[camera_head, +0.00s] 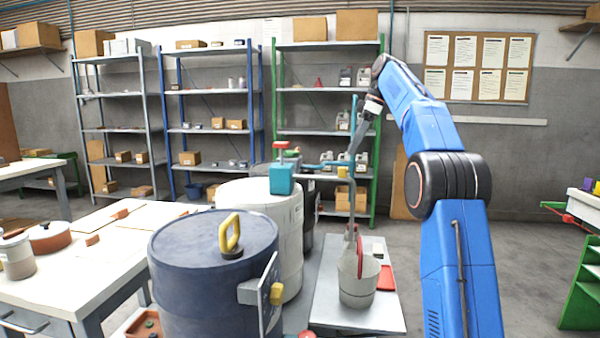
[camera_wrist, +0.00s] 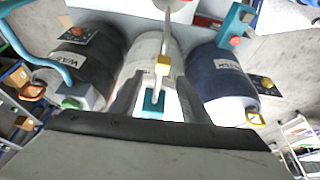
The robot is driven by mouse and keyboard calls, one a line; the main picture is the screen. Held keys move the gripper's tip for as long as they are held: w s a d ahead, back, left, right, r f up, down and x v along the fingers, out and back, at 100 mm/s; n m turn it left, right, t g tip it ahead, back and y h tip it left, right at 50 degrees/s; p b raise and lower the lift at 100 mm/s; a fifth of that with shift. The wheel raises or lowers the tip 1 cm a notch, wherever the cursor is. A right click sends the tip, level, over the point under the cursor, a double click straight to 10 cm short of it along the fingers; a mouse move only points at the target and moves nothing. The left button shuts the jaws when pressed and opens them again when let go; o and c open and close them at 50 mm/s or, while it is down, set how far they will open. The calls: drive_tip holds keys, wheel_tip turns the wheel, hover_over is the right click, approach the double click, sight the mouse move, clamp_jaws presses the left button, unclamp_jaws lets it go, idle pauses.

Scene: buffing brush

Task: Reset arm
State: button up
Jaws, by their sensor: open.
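A teal block (camera_wrist: 153,101) and a thin pale bar with a yellow part show between and beyond the fingers. I cannot tell how far off they are. I cannot make out a buffing brush for certain.
A blue drum (camera_head: 190,290), a white drum (camera_head: 262,203) and a dark drum stand in a row left of the bucket. A white-topped workbench (camera_head: 110,235) is at the left. Shelves (camera_head: 325,87) line the back wall. Open floor lies right of my arm.

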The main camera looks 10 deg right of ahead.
drive_tip(key=s+a+f+m+h, duration=0.1)
drive_tip(key=s+a+f+m, duration=0.15)
drive_tip(key=s, duration=0.55)
drive_tip(key=s+a+f+m+t, duration=0.1)
drive_tip(key=s+a+f+m, duration=0.15)
drive_tip(key=s, duration=0.55)
drive_tip(key=s+a+f+m+h, duration=0.1)
drive_tip(key=s+a+m, duration=0.25)
drive_tip(key=s, duration=0.45)
drive_tip(key=s+a+f+m+t+h, duration=0.1)
drive_tip(key=s+f+m, duration=0.4)
drive_tip(key=s+f, duration=2.2)
drive_tip(key=shift+s+a+f+t+h, duration=0.2)
drive_tip(key=shift+s+a+t+h, duration=0.15)
drive_tip(key=shift+t+h, duration=0.2)
